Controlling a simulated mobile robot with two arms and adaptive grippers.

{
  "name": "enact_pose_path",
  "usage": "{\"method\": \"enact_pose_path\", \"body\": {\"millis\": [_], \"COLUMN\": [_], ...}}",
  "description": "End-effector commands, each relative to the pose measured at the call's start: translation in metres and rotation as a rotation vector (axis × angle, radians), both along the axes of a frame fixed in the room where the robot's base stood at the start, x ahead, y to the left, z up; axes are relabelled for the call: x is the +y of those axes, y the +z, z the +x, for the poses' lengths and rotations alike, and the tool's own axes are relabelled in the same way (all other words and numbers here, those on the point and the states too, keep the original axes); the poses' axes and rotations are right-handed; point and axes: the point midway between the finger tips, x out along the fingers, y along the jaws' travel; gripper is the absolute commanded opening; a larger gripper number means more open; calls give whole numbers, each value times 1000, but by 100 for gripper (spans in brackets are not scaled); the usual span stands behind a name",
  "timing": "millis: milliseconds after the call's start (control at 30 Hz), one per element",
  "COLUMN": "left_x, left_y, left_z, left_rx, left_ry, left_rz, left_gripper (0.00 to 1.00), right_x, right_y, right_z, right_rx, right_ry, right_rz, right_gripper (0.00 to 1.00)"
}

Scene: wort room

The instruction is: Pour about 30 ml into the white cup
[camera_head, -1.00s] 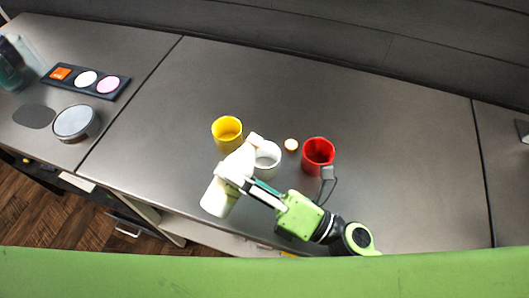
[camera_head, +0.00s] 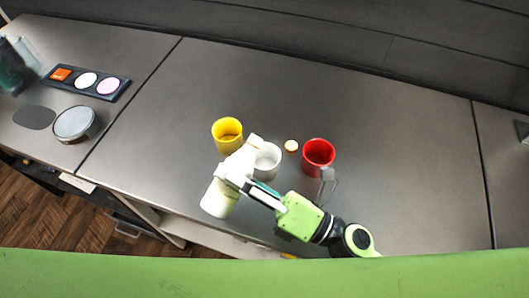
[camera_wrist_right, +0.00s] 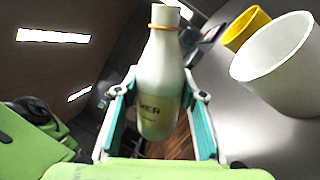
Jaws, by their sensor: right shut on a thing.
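My right gripper (camera_head: 238,181) is shut on a white bottle (camera_head: 218,197). It holds the bottle tilted, its neck up and to the right, above the counter. The bottle also shows in the right wrist view (camera_wrist_right: 158,75), between the two fingers (camera_wrist_right: 160,112), with an orange ring at the neck and a yellowish lower part with dark lettering. The white cup (camera_head: 270,162) stands upright just right of the bottle's neck, partly hidden by it; it also shows in the wrist view (camera_wrist_right: 285,60). No stream of liquid shows. My left gripper is not in view.
A yellow cup (camera_head: 227,137) stands behind left of the white cup, a red cup (camera_head: 318,153) to its right. A dark tray (camera_head: 87,82) and round grey device (camera_head: 74,122) are at left. The right counter is clear.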

Motion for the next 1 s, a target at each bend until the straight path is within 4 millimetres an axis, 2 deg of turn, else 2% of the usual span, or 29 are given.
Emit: {"method": "enact_pose_path", "body": {"millis": [667, 767, 933, 1000], "left_x": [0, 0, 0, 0], "left_y": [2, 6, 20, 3], "left_z": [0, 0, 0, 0], "left_rx": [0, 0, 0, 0], "left_ry": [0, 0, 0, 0], "left_rz": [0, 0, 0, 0], "left_gripper": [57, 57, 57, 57], "right_x": [-1, -3, -11, -13], "right_y": [2, 6, 18, -2], "right_z": [1, 3, 15, 17], "right_rx": [-16, -69, -269, -360], "right_ry": [1, 1, 3, 3], "right_rz": [-10, -48, -187, -251], "right_gripper": [11, 11, 11, 11]}}
